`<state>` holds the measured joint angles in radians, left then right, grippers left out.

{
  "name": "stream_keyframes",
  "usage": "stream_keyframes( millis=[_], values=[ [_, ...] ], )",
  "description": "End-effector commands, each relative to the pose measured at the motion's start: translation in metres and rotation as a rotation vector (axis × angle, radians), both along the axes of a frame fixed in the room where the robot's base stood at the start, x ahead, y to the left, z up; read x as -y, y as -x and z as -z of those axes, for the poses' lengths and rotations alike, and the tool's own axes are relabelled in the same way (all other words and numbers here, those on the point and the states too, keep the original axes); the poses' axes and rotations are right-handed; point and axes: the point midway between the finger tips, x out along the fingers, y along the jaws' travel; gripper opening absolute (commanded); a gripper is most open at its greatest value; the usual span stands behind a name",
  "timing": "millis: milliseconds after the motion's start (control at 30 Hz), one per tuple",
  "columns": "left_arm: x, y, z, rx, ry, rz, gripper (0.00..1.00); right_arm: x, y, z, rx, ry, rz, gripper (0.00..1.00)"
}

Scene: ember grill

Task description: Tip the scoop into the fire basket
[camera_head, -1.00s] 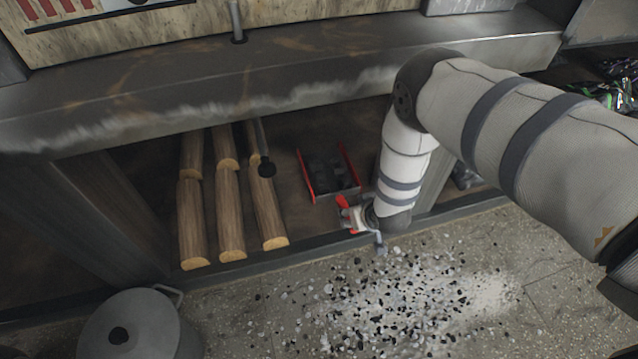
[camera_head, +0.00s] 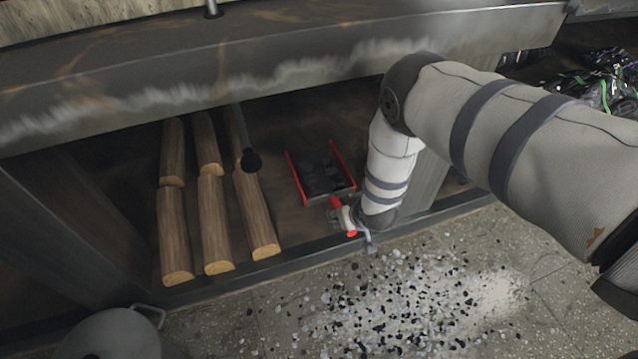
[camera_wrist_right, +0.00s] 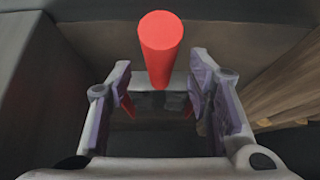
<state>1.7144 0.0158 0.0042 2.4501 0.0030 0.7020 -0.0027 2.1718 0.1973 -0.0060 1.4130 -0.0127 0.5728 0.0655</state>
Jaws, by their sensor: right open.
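The scoop (camera_head: 297,181) is a shallow tray with red sides, and it sits on the shelf under the counter. Dark lumps (camera_head: 322,174) that look like coal lie in it. My right gripper (camera_head: 343,217) is at the scoop's near end, by the shelf's front edge. In the right wrist view its jaws (camera_wrist_right: 160,92) are open, and the red handle (camera_wrist_right: 161,42) stands up between and beyond the fingers. I cannot tell whether they touch it. No fire basket can be made out. My left gripper is out of view.
Several split logs (camera_head: 213,220) lie left of the scoop, with a dark-ended rod (camera_head: 249,158) between. The counter edge (camera_head: 270,75) overhangs the shelf. Black and white bits (camera_head: 400,310) litter the floor. A grey lidded pot (camera_head: 115,335) stands front left.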

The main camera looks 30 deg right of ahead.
Motion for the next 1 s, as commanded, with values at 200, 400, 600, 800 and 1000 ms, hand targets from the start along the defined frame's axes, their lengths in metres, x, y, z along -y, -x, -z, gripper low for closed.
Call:
stream_keyframes(
  millis=[200, 400, 600, 800, 1000],
  values=[
    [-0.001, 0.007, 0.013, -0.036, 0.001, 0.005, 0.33, 0.003, -0.012, 0.022, -0.002, 0.0, 0.0, 0.47],
    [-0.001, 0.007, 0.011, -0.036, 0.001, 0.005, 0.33, 0.003, -0.013, 0.019, 0.0, 0.0, 0.0, 0.47],
    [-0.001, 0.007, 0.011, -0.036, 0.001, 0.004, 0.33, 0.003, -0.013, 0.019, 0.0, 0.0, 0.0, 0.15],
    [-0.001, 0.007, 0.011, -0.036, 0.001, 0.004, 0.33, 0.003, -0.014, 0.018, 0.004, 0.0, -0.001, 0.0],
    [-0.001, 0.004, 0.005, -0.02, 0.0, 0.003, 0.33, 0.003, -0.015, 0.004, 0.007, 0.0, 0.0, 0.0]
  ],
)
